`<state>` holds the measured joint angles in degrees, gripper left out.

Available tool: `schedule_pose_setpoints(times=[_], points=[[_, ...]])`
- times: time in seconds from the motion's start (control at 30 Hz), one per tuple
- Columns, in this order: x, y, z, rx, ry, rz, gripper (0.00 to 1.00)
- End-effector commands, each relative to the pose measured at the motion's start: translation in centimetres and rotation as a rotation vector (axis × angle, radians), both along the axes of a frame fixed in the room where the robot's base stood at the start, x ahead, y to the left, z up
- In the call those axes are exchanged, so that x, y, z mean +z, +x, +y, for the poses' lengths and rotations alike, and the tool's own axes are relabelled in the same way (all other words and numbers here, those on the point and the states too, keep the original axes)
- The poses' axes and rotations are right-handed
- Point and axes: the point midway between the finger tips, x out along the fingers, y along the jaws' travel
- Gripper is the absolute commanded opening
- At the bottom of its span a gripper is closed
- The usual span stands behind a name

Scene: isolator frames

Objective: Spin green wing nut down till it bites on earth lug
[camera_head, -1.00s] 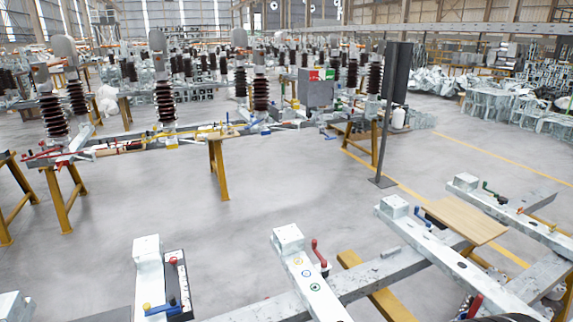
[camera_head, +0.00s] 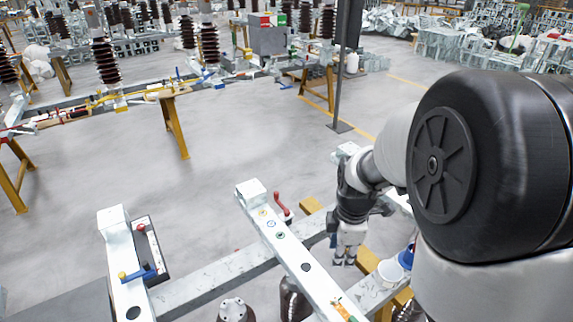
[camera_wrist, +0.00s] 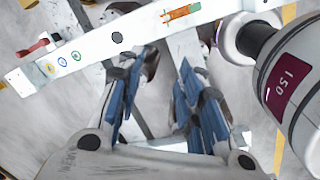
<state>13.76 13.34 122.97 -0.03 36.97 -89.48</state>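I cannot make out a wing nut or an earth lug for certain. A green ring mark (camera_head: 280,236) shows on the white beam (camera_head: 290,250), beside a blue and a yellow ring. The green ring also shows in the wrist view (camera_wrist: 76,56). Further along the beam is a small orange and green piece (camera_head: 342,306), seen in the wrist view (camera_wrist: 180,13) too. Its shape is unclear. My gripper (camera_head: 345,258) hangs right of the beam in the head view. In the wrist view its blue-padded fingers (camera_wrist: 160,75) are apart with nothing between them.
A red-handled lever (camera_head: 283,205) stands beside the beam near the rings. A white cylinder with a dark red label (camera_wrist: 288,75) is close to my gripper's right. Open floor lies beyond.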

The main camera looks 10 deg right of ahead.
Motion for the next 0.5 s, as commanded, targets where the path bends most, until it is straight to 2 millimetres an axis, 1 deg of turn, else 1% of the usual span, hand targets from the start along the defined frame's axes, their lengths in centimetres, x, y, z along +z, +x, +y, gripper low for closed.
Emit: schedule_pose_setpoints(times=[0.03,0.1,0.2,0.3,0.4,0.5], points=[[-1.8,0.6,-1.0,0.084,-0.002,0.036,0.34],[-4.1,1.3,-2.1,0.21,-0.005,0.063,0.34],[-6.9,1.9,-3.4,0.357,-0.005,0.092,0.34],[-8.9,2.1,-4.2,0.458,-0.004,0.11,0.34],[-10.1,2.2,-4.6,0.511,-0.002,0.118,0.34],[-10.9,2.2,-4.6,0.529,-0.002,0.12,0.34]])
